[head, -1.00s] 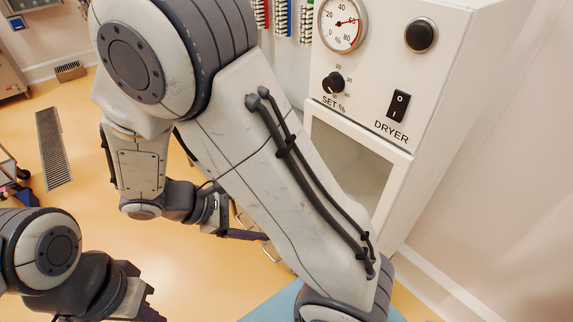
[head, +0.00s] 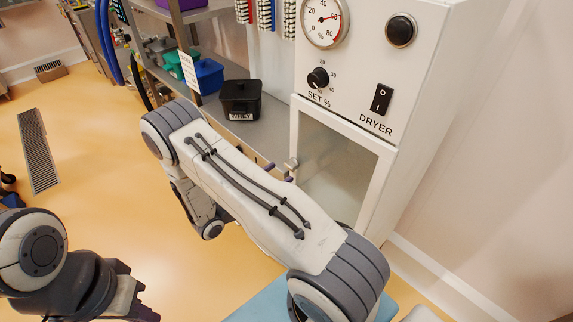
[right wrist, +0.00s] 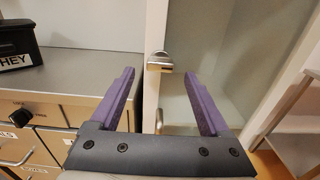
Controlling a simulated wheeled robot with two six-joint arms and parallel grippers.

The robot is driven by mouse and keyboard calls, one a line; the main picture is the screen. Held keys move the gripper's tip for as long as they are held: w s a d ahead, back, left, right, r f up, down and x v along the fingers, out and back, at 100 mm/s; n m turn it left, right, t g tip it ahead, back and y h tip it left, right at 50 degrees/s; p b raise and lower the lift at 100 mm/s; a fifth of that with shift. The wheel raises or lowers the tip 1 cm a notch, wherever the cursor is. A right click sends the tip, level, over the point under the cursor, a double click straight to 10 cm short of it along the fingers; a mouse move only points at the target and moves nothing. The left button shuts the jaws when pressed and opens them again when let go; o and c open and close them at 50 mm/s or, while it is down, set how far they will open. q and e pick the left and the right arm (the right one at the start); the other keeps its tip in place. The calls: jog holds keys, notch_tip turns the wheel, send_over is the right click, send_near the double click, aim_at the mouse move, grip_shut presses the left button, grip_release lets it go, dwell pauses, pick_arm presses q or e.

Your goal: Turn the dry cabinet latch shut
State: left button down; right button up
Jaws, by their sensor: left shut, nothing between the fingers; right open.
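The dry cabinet (head: 340,60) is white, with a glazed door (head: 345,165) below its DRYER panel. Its small metal latch (head: 291,164) is on the left edge of the door frame. In the right wrist view the latch (right wrist: 160,63) lies roughly crosswise on the white frame, between and just beyond the purple fingertips. My right gripper (right wrist: 159,75) is open and empty, one finger on each side of the latch, with no clear contact. In the head view my right arm hides most of that gripper (head: 280,172). My left gripper (head: 145,312) is shut and empty at the lower left, partly cut off.
A steel counter (head: 225,110) left of the cabinet carries a black WHEY bin (head: 240,98) and a blue bin (head: 207,76). Drawers (right wrist: 45,125) lie below it. A floor grate (head: 38,150) is at the far left. The floor between is clear.

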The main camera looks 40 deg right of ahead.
aim_at(288, 168)
jog(key=shift+w+d+p, duration=0.15)
jog(key=shift+d+p, duration=0.35)
jog(key=shift+d, duration=1.65)
grip_shut()
